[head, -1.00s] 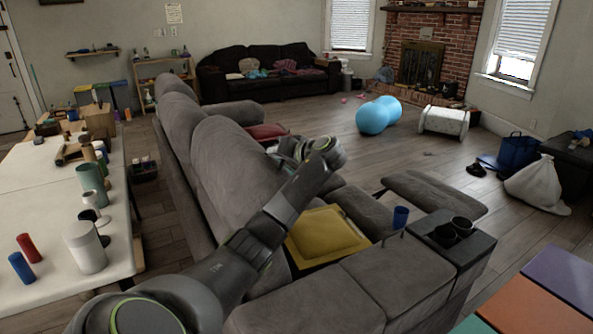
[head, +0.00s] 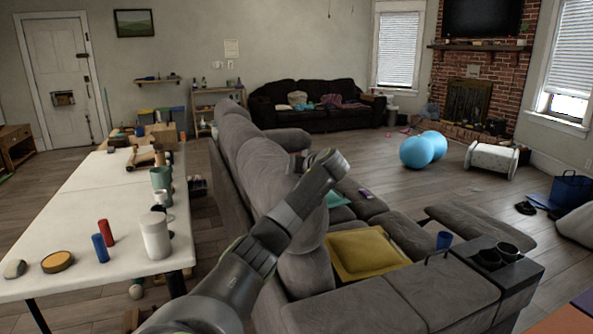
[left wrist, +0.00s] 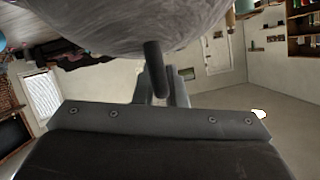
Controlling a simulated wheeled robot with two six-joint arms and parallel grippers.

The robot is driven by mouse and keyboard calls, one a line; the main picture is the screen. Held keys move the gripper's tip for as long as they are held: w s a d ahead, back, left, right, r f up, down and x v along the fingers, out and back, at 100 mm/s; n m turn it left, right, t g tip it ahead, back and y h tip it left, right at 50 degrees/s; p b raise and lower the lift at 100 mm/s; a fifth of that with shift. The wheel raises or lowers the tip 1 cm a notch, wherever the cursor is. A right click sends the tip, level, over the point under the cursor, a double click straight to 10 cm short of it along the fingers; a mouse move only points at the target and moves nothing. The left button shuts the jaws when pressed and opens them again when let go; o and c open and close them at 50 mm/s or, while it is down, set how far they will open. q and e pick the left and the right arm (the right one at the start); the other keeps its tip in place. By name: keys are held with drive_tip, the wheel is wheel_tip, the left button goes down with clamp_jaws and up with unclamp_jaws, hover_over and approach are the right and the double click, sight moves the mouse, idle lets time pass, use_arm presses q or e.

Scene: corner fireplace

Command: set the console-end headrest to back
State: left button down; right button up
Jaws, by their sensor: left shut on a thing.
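The grey sofa's console-end headrest (head: 272,178) tops the near backrest, partly hidden behind my left arm. The black console (head: 515,268) with cup holders is at the sofa's near right end. My left arm crosses in front of the backrest, and its wrist is above the seat side; the fingertips are not clear in the head view. The exact tilt of the headrest is hard to tell. My right gripper is not in view.
A long white table (head: 95,222) with bottles, cups and cans stands left of the sofa.

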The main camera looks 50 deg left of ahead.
use_arm(q)
drive_tip(key=shift+f, duration=0.2)
drive_tip(key=c, duration=1.8)
unclamp_jaws()
drive_tip(key=shift+s, duration=0.1)
drive_tip(key=shift+c, duration=0.2)
drive_tip(key=o, duration=0.3)
drive_tip(key=shift+s+a+r, duration=0.1)
drive_tip(key=shift+s, duration=0.1)
drive_tip(key=shift+o, duration=0.2)
drive_tip(key=shift+w, duration=0.1)
drive_tip(key=shift+d+r, duration=0.2)
drive_tip(key=shift+d, duration=0.4)
drive_tip(key=b+v, duration=0.1)
drive_tip(key=v, duration=1.5)
